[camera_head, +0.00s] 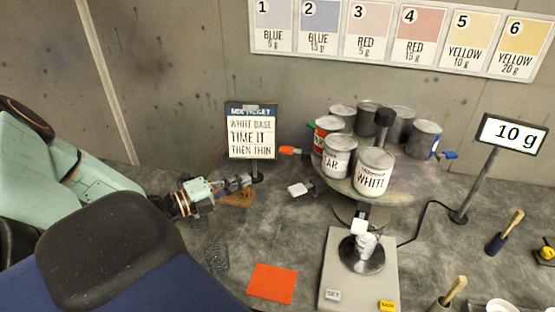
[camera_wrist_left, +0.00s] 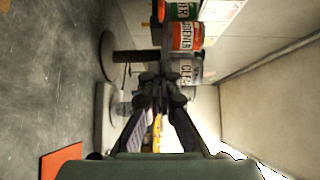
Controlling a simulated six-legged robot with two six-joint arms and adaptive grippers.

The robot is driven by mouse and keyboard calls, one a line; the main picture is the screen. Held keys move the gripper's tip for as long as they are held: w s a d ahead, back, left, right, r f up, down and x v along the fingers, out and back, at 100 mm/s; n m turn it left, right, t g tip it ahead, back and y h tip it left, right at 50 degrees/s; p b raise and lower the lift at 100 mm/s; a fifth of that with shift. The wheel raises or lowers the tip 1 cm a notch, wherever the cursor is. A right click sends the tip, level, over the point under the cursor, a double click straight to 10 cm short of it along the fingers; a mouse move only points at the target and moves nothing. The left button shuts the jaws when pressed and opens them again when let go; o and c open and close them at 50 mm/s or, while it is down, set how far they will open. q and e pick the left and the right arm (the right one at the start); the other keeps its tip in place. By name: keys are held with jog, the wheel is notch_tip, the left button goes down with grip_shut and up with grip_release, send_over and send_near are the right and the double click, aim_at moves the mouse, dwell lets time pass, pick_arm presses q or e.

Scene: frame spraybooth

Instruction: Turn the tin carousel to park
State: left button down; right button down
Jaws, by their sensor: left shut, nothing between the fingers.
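The tin carousel (camera_head: 405,183) is a round, paint-stained turntable on the bench with several grey tins around a dark central post (camera_head: 383,121). The WHITE tin (camera_head: 374,175) is at its front, with a tin lettered "EAR" (camera_head: 337,160) beside it. An orange tab (camera_head: 290,150) and a pale tab (camera_head: 300,188) stick out on the left, a blue tab (camera_head: 445,155) on the right. My left gripper (camera_head: 248,180) is shut and empty, left of the carousel and apart from it. In the wrist view its fingers (camera_wrist_left: 162,88) appear in front of the tins (camera_wrist_left: 187,37). My right gripper is out of view.
The mix ticket sign (camera_head: 252,137) stands close behind my left gripper. A scale (camera_head: 345,275) with a small cup (camera_head: 365,246) stands in front of the carousel. A "10 g" display (camera_head: 512,134) stands at right. An orange-red mat (camera_head: 272,283) lies at the front.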

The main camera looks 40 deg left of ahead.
pick_arm(q)
jog(key=w+a+b+x, duration=0.1)
jog(key=a+b+x, duration=0.2)
jog(key=b+x, duration=0.9)
jog(key=shift+w+d, duration=0.2)
jog(key=shift+w, duration=0.3)
jog(key=shift+f, duration=0.1)
